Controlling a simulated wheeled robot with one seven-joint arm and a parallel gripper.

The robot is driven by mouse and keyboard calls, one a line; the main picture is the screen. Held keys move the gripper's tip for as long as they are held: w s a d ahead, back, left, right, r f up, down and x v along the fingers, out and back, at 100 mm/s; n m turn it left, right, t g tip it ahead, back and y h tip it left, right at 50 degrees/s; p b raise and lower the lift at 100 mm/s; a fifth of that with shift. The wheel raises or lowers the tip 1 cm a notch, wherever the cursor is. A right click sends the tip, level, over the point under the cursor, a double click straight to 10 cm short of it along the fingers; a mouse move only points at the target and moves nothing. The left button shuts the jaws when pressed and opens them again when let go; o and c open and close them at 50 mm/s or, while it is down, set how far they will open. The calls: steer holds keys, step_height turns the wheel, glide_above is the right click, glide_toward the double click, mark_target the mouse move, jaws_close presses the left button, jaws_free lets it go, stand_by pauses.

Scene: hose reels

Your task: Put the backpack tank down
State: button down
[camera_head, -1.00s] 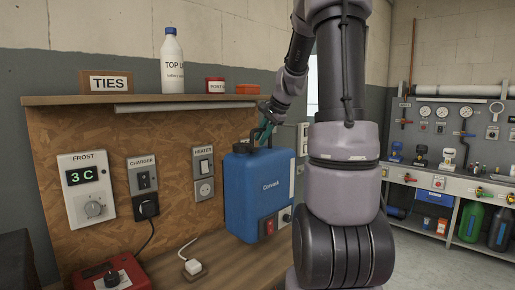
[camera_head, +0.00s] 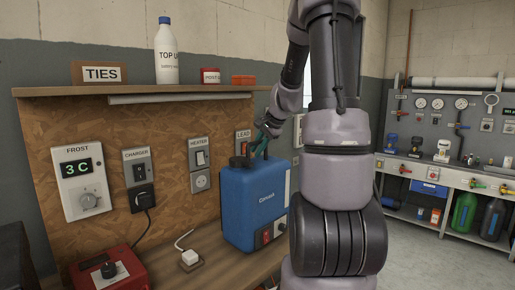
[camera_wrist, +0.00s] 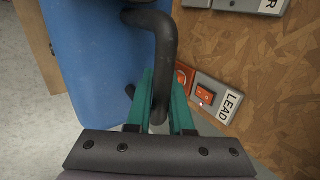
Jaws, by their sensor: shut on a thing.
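The backpack tank (camera_head: 253,205) is a blue, upright canister with a dark cap and a dark carry handle on top. It is at the wooden bench (camera_head: 205,272), in front of the wall board. I cannot tell whether its base touches the bench top. My gripper (camera_head: 262,146) is above the tank, shut on its handle. In the wrist view, the teal fingers (camera_wrist: 161,112) close on the dark bent handle (camera_wrist: 168,60), with the blue tank body (camera_wrist: 90,75) to the left. My arm covers the area to the right of the tank.
A white plug (camera_head: 190,257) with a cord and a red charger box (camera_head: 108,268) are on the bench left of the tank. A shelf (camera_head: 140,90) with a bottle and boxes juts out above. The LEAD switch (camera_head: 243,142) is close behind the tank.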

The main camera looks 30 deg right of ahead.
steer(key=c, duration=0.8)
jaws_free()
steer(key=v, duration=1.2)
steer(key=s+a+r+n, duration=0.3)
steer(key=s+a+n, duration=0.7)
steer(key=s+a, duration=0.8)
steer(key=shift+s+t, duration=0.4)
steer(key=shift+s, duration=0.6)
